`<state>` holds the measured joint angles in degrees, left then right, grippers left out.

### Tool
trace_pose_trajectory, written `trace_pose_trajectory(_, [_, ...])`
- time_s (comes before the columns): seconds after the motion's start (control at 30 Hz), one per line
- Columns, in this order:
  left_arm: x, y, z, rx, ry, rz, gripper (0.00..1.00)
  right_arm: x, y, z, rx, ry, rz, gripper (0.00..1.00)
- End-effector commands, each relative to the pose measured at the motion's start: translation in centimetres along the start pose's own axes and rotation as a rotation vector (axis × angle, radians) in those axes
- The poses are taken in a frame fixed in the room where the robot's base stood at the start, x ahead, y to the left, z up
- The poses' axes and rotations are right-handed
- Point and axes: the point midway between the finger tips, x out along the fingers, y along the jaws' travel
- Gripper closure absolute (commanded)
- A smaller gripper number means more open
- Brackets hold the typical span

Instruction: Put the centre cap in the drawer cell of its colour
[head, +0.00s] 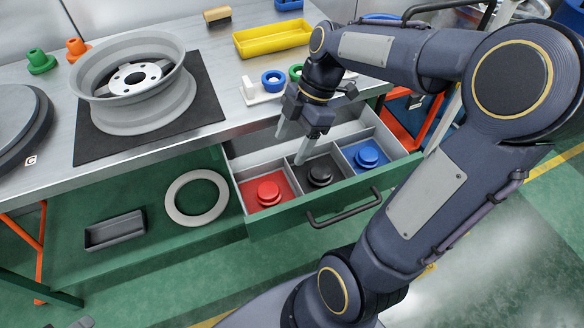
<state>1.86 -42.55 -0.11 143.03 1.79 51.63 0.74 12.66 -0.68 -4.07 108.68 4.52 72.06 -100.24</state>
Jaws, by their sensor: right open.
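The green-fronted drawer (283,222) is pulled open below the bench. Its front row has a red, a dark and a blue cell. A red cap (268,192) sits in the red cell, a black cap (320,175) in the dark cell, and a blue cap (368,157) in the blue cell. My right gripper (291,146) is open, its fingers apart and pointing down over the drawer. Nothing shows between the fingers. The fingertips are up and left of the black cap; their height above the drawer is hard to judge. My left gripper is not recognisable in view.
A wheel rim (135,78) stands on a black mat (160,137) on the bench. A yellow tray (272,38) and a blue ring (273,80) on a white holder lie behind the drawer. A grey ring (196,197) and dark tray (115,230) lie on the lower shelf.

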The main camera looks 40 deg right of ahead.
Motion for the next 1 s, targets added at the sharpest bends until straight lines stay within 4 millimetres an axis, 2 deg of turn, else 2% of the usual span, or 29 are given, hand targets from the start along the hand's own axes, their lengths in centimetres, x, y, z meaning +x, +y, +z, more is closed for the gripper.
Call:
trace_pose_trajectory(0.13, [0.0, 0.0, 0.0, 0.0, 0.0, 0.0, 0.64, -0.5, -3.6, -2.1, 0.356, 0.009, 0.127, 0.34])
trace_pose_trajectory(0.3, [0.0, 0.0, 0.0, 0.0, 0.0, 0.0, 0.64, 0.4, -7.9, -4.0, 0.854, 0.111, 0.275, 0.34])
trace_pose_trajectory(0.5, [0.0, 0.0, 0.0, 0.0, 0.0, 0.0, 0.64, 2.1, -11.0, -4.9, 1.279, 0.275, 0.361, 0.34])
trace_pose_trajectory(0.7, [0.0, 0.0, 0.0, 0.0, 0.0, 0.0, 0.64, 2.9, -11.9, -5.1, 1.439, 0.351, 0.377, 0.34])
trace_pose_trajectory(1.0, [-0.1, 0.1, -0.1, 0.0, 0.0, 0.0, 0.64, 2.7, -11.9, -5.2, 1.448, 0.353, 0.375, 0.34])
